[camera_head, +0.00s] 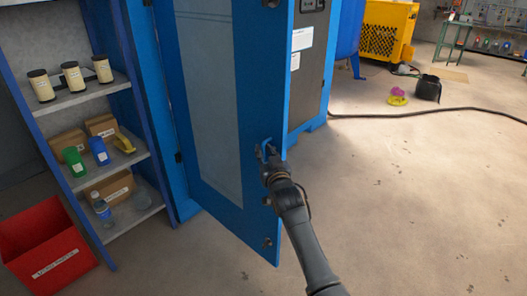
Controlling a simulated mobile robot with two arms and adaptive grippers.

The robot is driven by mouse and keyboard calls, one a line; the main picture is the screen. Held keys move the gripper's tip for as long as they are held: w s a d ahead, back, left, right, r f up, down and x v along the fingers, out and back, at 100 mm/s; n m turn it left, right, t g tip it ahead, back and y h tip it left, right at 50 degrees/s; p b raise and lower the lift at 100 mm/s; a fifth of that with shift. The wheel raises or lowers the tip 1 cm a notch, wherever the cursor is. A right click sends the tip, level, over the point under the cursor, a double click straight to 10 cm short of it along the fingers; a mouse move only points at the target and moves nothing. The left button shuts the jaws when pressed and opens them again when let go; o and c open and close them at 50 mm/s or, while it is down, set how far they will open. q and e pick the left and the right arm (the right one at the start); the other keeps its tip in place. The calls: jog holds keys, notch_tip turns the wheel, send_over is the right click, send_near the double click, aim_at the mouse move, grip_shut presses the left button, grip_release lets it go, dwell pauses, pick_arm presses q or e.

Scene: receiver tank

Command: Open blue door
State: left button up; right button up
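The blue door (215,120) is a tall panel with a pale inset, in the middle of the head view. It stands ajar: its right edge is swung out from the blue cabinet, with hinges on the left side. My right arm reaches up from the bottom, and its gripper (267,152) is at the small handle near the door's right edge. The gripper appears to touch the handle, but its fingers are too small and dark to tell whether they are closed on it. My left gripper is not in view.
A shelf (112,165) with jars, cups and boxes stands left of the door. A red bin (45,245) is on the floor below it. A black hose (430,112), a black bucket (428,88) and a yellow machine (385,32) are at the back right.

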jog(key=shift+a+r, duration=0.15)
jog(key=v, duration=1.2)
dwell(0.5)
